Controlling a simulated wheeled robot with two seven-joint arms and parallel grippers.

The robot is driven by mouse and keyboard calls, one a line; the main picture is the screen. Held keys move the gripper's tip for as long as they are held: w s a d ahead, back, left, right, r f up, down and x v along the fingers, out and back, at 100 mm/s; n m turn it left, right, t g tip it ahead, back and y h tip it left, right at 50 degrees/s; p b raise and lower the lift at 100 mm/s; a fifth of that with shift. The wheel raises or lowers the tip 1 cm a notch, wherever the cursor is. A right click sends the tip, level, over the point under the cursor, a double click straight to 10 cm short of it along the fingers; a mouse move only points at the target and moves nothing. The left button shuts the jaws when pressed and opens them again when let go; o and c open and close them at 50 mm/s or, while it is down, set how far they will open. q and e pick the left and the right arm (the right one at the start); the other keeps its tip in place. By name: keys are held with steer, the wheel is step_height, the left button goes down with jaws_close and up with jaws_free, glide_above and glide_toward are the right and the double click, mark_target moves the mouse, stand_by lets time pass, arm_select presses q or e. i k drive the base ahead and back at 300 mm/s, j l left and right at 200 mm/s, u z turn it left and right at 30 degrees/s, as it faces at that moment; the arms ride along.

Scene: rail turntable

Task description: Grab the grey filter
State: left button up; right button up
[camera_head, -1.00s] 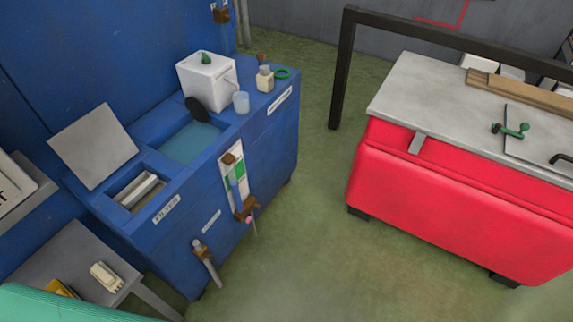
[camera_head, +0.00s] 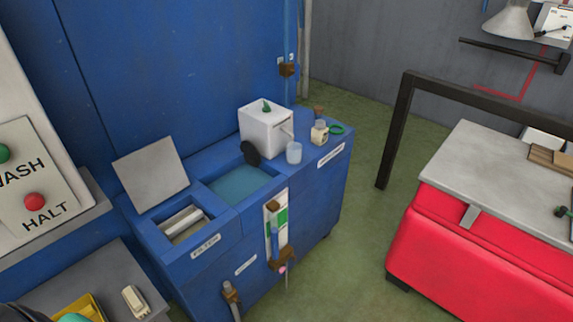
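The filter (camera_head: 184,221) is a light grey, ridged block in the open compartment marked FILTER at the left end of the blue machine (camera_head: 225,237). The compartment's grey lid (camera_head: 151,174) stands raised behind it. The filter sits below the rim, and its lower part is hidden. Neither of my grippers is in view, and nothing is seen touching the filter.
A water basin (camera_head: 240,184) lies right of the filter compartment, with a white box (camera_head: 266,130) and a small cup (camera_head: 294,153) beyond. A grey side table (camera_head: 92,270) holds a yellow tray (camera_head: 88,306). Green floor separates the machine from the red cabinet (camera_head: 480,250).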

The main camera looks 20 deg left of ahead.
mark_target(185, 223)
steer(key=i+j+u, duration=0.1)
steer(key=j+u, duration=0.3)
steer(key=i+j+u, duration=0.15)
steer(key=u, duration=0.3)
steer(key=i+j+u, duration=0.15)
steer(key=u, duration=0.25)
steer(key=l+u, duration=0.1)
steer(key=u, duration=0.4)
steer(key=i+l, duration=0.05)
